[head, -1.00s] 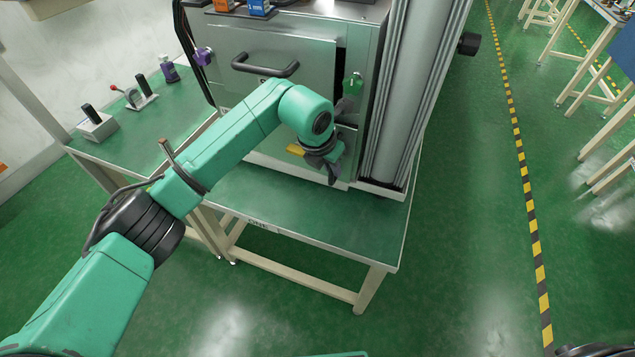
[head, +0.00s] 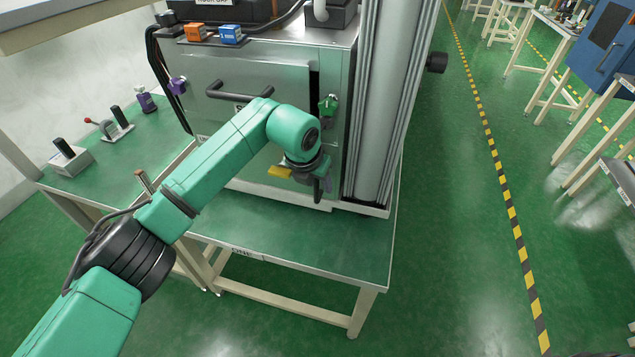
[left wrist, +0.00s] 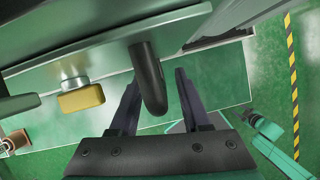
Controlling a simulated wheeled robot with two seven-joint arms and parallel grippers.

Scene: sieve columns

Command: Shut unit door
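The sieve unit's grey front door panel (head: 285,85) has a horizontal black bar handle (head: 240,90). A dark gap shows along the panel's right edge, beside a green key-like part (head: 328,105) on the frame. My left forearm covers the panel's lower part. My left gripper (head: 319,188) is low at the unit's right front, pointing down. In the left wrist view its two fingers (left wrist: 158,105) are apart, with a rounded dark bar (left wrist: 147,75) between them; I cannot tell whether they touch it. A yellow knob (left wrist: 82,98) is beside them.
The unit stands on a green-topped bench (head: 320,245). A grey column (head: 380,100) rises at its right. The floor at right is clear up to a striped line (head: 500,175).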

